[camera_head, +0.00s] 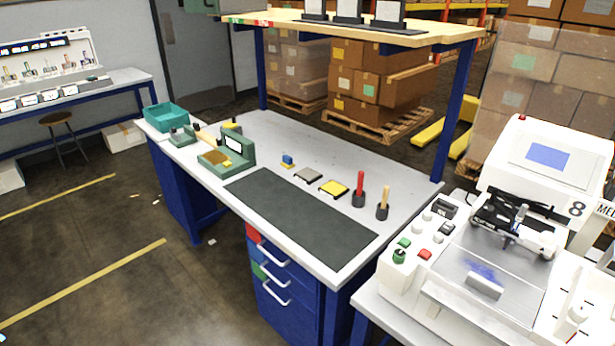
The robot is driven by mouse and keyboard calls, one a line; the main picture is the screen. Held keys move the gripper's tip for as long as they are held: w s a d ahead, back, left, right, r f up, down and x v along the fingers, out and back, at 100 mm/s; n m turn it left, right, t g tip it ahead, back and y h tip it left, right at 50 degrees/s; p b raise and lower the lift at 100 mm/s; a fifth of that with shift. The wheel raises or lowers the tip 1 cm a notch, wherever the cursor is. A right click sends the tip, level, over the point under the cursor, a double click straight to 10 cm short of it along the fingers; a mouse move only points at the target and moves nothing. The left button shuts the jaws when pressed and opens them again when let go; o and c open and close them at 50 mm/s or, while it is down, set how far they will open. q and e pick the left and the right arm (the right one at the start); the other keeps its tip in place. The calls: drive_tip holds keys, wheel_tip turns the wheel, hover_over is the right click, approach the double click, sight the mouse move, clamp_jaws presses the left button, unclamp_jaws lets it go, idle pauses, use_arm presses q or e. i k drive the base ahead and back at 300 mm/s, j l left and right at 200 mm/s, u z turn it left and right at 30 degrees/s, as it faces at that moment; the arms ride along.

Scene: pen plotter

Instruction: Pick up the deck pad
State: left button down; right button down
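No label marks the deck pad, and I cannot tell which thing it is. A small grey flat pad (308,175) and a small yellow flat pad (334,187) with dark edges lie side by side on the workbench (290,136). A large dark mat (300,217) lies flat along the bench's front. A small blue piece on a yellow base (287,161) stands left of the grey pad. Neither of my grippers is in view.
A green device (240,147) stands left of the mat, with a teal bin (165,117) farther left. Upright red (360,186) and tan (384,200) handles stand right of the pads. A white machine (540,175) stands at right. A shelf (370,28) overhangs the bench's back.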

sight(287, 163)
drive_tip(key=i+j, duration=0.15)
drive_tip(key=j, duration=0.15)
drive_tip(key=i+j+z, duration=0.1)
drive_tip(key=j, duration=0.25)
drive_tip(key=i+j, duration=0.4)
drive_tip(key=j, duration=0.25)
drive_tip(key=i+j+z, duration=0.1)
drive_tip(key=j, duration=0.25)
